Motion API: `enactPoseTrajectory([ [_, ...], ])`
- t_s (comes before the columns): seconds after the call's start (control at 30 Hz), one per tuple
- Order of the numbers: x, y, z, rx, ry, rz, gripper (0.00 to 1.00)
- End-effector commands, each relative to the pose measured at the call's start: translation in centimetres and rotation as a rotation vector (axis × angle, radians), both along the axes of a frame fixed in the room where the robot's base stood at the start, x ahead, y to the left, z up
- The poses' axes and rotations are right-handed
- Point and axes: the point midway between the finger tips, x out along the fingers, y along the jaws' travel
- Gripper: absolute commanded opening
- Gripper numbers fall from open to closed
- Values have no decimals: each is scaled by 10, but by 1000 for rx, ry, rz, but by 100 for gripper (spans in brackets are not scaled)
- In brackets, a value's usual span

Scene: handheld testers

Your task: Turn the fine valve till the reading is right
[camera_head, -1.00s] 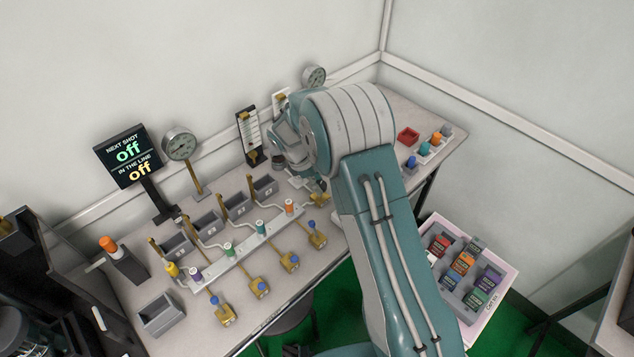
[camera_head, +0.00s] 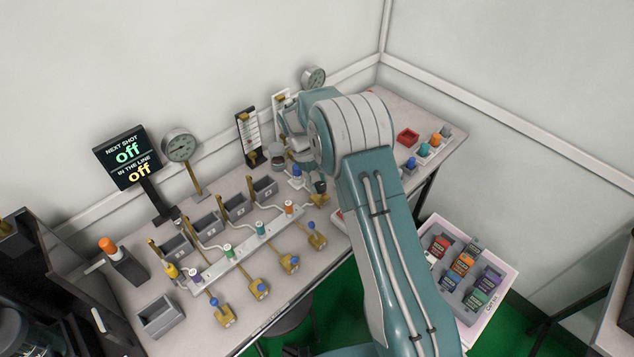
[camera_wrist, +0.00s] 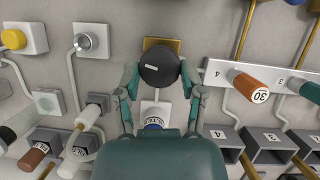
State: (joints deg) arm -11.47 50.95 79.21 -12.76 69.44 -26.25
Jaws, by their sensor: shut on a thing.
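In the wrist view, a round black knob (camera_wrist: 160,66) sits on a brass body (camera_wrist: 162,43). My gripper (camera_wrist: 161,73) has a finger on each side of it and is shut on it. In the head view, the black knob (camera_head: 320,187) stands at the right end of the valve row, under my gripper (camera_head: 318,180). A round dial gauge (camera_head: 180,146) stands on a brass stem at the back; its needle is too small to read. The black sign (camera_head: 128,157) shows "NEXT SHOT off" and "IN THE LINE off".
A white manifold (camera_head: 245,245) with coloured knobs runs left of my gripper, with several blue-topped brass valves (camera_head: 289,262) in front and grey bins (camera_head: 237,206) behind.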

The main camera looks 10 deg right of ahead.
Motion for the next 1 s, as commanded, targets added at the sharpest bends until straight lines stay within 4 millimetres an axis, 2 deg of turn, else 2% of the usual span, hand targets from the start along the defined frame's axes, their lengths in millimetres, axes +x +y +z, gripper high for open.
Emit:
enactPoseTrajectory([
  [0.2,0,-1,-3,0,1,-56,4],
  [0.67,0,-1,-3,-1,2,-67,4],
  [0.7,0,-1,-3,-1,2,-66,61],
  [0.77,0,-1,-3,0,2,-67,87],
  [1.0,-1,0,-1,-1,0,-66,87],
])
